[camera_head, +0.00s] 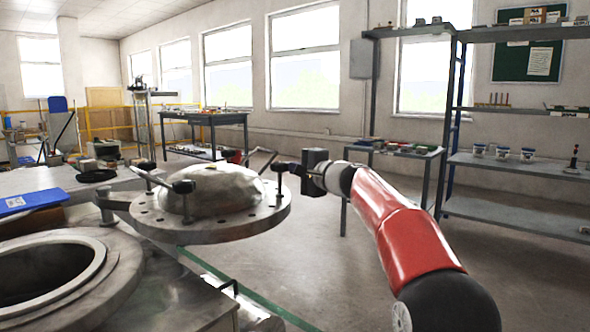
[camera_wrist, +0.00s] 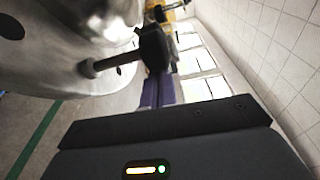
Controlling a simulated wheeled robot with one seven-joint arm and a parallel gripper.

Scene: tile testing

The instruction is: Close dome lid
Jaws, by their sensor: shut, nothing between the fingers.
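The dome lid (camera_head: 222,192) is a worn grey metal dome on a flat round flange with bolt holes and several black-tipped handles. It is swung out to the right of the round vessel opening (camera_head: 45,272), which stands uncovered. A bracket at the flange's left side joins it to the vessel. My gripper (camera_head: 288,169) is shut and empty at the lid's right edge, close beside a black-knobbed handle (camera_head: 279,180). In the wrist view the lid (camera_wrist: 50,50) fills the upper left, and a black knob (camera_wrist: 152,46) is near. I cannot tell whether the gripper touches it.
A grey bench (camera_head: 60,180) with a blue clipboard (camera_head: 30,201) and a black round dish (camera_head: 96,176) stands behind the vessel. Metal shelves (camera_head: 520,165) stand at the right, a small table (camera_head: 400,150) behind my arm. The floor right of the lid is open.

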